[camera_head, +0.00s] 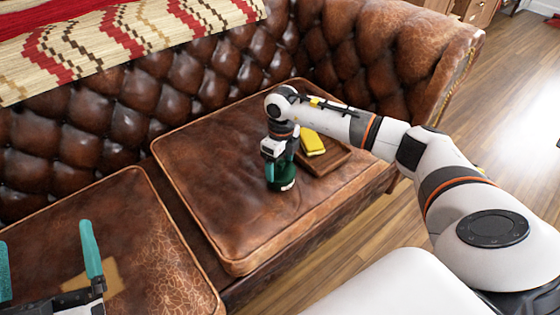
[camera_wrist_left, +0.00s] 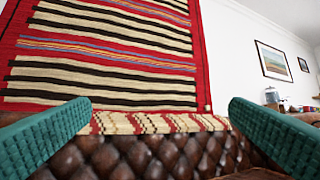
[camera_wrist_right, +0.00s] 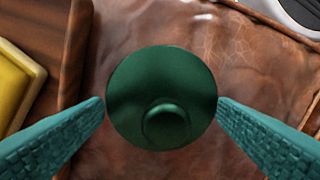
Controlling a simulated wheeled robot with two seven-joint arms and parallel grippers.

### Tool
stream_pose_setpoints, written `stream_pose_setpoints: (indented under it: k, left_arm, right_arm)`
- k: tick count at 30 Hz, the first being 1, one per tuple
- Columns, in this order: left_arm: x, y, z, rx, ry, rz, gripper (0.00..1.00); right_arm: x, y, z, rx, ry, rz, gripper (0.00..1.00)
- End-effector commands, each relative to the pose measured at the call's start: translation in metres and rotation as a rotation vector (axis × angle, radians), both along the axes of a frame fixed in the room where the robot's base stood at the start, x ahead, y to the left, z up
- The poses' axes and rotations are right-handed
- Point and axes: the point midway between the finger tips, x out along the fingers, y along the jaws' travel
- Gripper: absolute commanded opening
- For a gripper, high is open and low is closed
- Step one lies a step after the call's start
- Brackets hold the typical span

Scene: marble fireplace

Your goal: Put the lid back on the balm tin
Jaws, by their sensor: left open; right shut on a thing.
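A dark green round lid with a small knob (camera_wrist_right: 165,85) fills the middle of the right wrist view. My right gripper (camera_head: 279,168) is shut on it, with a teal finger at each side of its edge. In the head view, the dark green balm tin (camera_head: 284,183) with a pale mark stands on the leather seat cushion right under my right gripper. In the right wrist view the lid hides whatever is below it. I cannot tell whether the lid rests on the tin or is just above it. My left gripper (camera_head: 47,262) is open and empty at the lower left.
A brown wooden tray (camera_head: 335,160) with a yellow block (camera_head: 313,143) on it lies right of the tin, close to my right gripper. The tufted sofa back (camera_head: 190,85) rises behind, with a striped blanket (camera_head: 120,45) over it. The cushion (camera_head: 215,195) left of the tin is clear.

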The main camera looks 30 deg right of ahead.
Motion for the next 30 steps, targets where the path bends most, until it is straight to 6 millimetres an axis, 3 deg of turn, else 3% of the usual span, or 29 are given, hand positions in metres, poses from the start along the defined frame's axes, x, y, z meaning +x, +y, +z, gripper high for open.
stream_pose_setpoints:
  k: [30]
  left_arm:
    - [0.0046, 0.0001, -0.0094, 0.019, 0.064, 0.004, 1.00]
  right_arm:
    - [0.0001, 0.0002, -0.0002, 0.000, 0.000, 0.000, 0.59]
